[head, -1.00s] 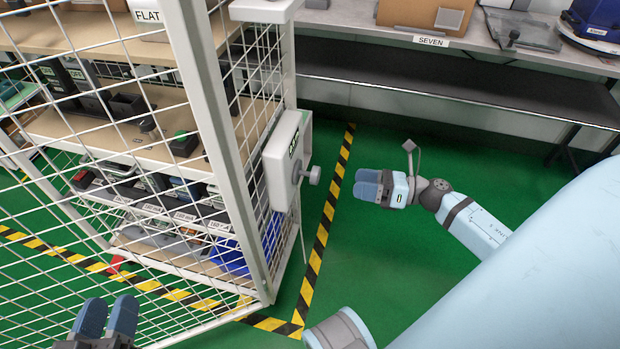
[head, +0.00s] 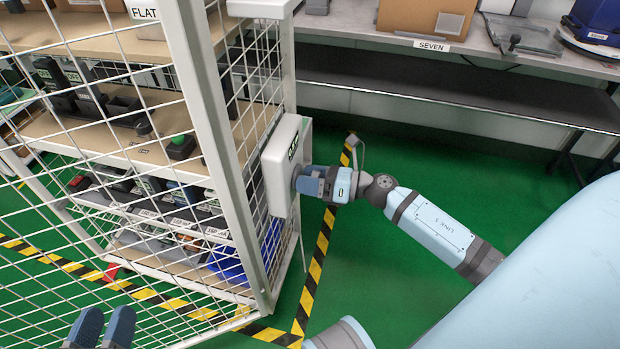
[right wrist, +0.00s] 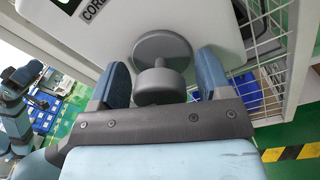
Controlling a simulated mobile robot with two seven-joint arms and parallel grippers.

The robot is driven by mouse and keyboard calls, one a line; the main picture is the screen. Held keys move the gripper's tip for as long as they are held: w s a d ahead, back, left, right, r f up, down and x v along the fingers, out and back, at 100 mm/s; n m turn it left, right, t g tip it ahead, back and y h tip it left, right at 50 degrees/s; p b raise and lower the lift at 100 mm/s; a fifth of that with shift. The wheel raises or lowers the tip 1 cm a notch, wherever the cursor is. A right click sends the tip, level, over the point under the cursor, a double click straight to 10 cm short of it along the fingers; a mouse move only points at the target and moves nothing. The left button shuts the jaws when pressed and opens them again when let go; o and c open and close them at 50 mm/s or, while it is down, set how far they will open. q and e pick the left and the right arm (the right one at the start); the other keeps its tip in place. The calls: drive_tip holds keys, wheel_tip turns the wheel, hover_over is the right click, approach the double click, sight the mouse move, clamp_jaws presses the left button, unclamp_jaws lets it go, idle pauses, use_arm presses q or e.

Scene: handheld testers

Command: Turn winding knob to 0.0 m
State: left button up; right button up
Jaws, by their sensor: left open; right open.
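The winding knob (right wrist: 160,82) is a grey round knob on a disc on the white box (head: 283,165), which is fixed to the cage post. My right gripper (right wrist: 160,85) is open, with one blue finger on each side of the knob and a visible gap to it on both sides. In the head view my right gripper (head: 308,182) is at the front of the box and hides most of the knob. My left gripper (head: 103,328) is open and empty at the bottom left, in front of the wire mesh.
The mesh cage (head: 110,150) holds shelves of handheld devices. A grey bench (head: 480,40) with a cardboard box (head: 425,17) stands at the back. Yellow-black floor tape (head: 322,245) runs beside the cage. The green floor on the right is clear.

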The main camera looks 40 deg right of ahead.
drive_tip(key=c, duration=0.9)
